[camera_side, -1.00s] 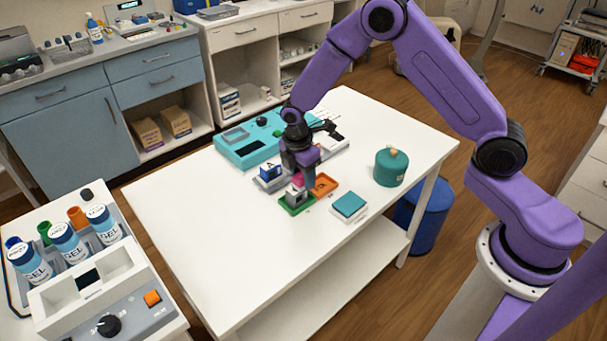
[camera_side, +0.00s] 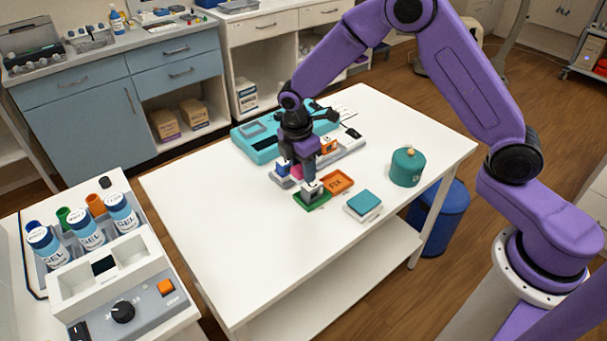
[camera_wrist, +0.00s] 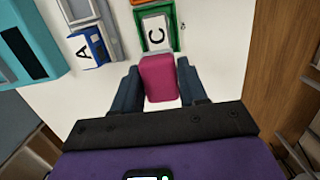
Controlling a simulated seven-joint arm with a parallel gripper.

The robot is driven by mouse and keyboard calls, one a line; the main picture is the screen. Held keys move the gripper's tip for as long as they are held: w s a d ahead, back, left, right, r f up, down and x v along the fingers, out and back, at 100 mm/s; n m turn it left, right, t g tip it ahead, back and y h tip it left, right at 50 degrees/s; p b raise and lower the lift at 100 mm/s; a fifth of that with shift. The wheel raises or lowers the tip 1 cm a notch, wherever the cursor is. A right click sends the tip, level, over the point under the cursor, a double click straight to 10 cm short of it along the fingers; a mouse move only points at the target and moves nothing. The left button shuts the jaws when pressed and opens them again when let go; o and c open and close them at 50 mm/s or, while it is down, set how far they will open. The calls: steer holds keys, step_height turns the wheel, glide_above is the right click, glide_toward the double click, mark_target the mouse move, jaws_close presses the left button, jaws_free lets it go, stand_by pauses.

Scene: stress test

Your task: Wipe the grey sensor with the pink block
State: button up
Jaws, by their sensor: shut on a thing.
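My gripper (camera_side: 297,170) is shut on the pink block (camera_wrist: 158,78). The fingers grip its two sides in the wrist view, and a bit of the block shows in the side view (camera_side: 296,172). The grey sensor (camera_side: 313,187), marked C, sits in a green tray (camera_side: 323,203). It also shows in the wrist view (camera_wrist: 156,33), straight beyond the pink block. The pink block's far end comes up to the sensor's near edge in that view. I cannot tell whether they touch.
An orange tray (camera_side: 337,183) marked FIX lies right of the green one. A blue block (camera_wrist: 89,47) marked A and an orange block (camera_side: 327,146) stand behind. A teal device (camera_side: 255,140), teal pad (camera_side: 363,204) and teal canister (camera_side: 407,167) surround them. The table's front left is clear.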

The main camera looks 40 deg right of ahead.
steer(key=shift+r, duration=1.9)
